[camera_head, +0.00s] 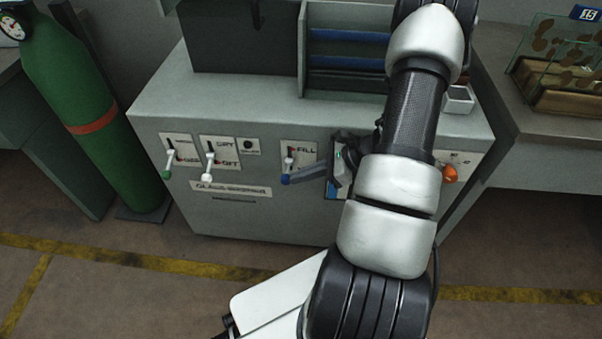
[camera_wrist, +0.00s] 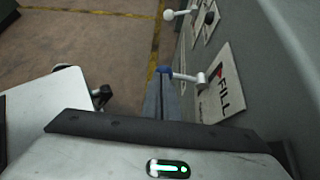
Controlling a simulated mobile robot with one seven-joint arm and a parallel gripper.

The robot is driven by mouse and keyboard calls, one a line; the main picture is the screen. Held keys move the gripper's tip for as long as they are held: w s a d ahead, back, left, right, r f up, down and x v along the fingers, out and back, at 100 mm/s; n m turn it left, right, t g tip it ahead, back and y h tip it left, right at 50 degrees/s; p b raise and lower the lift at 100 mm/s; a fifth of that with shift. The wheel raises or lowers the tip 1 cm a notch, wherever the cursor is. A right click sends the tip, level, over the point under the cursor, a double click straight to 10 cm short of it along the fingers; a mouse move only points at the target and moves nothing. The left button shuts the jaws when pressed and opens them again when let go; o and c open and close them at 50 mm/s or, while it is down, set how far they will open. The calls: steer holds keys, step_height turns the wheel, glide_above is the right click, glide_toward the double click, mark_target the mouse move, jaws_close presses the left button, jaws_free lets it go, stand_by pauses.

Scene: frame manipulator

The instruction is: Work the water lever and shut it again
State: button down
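The lever with the blue knob (camera_head: 286,179) sticks out from the white FILL plate (camera_head: 299,153) on the cabinet front. In the wrist view its pale arm and blue knob (camera_wrist: 166,70) reach left from the plate marked FILL (camera_wrist: 226,88). My gripper (camera_head: 294,177) comes in from the right, its fingers level with the blue knob. In the wrist view the fingers (camera_wrist: 161,84) lie close together, with their tips right at the knob. I see nothing between them, and I cannot tell whether they touch the knob.
A green-knobbed lever (camera_head: 167,174) and a white-knobbed lever (camera_head: 208,174) are on the cabinet to the left. An orange knob (camera_head: 450,173) is at the right, beside my arm. A green gas cylinder (camera_head: 68,90) stands left. The floor in front is clear.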

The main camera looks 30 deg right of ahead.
steer(key=shift+s+a+f+b, duration=0.2)
steer(key=shift+f+b, duration=0.35)
steer(key=shift+f, duration=0.4)
steer(key=shift+s+a+f+b, duration=0.15)
steer(key=shift+f+b, duration=0.4)
steer(key=shift+f, duration=0.35)
steer(key=shift+s+d+f, duration=0.1)
steer(key=shift+f, duration=0.05)
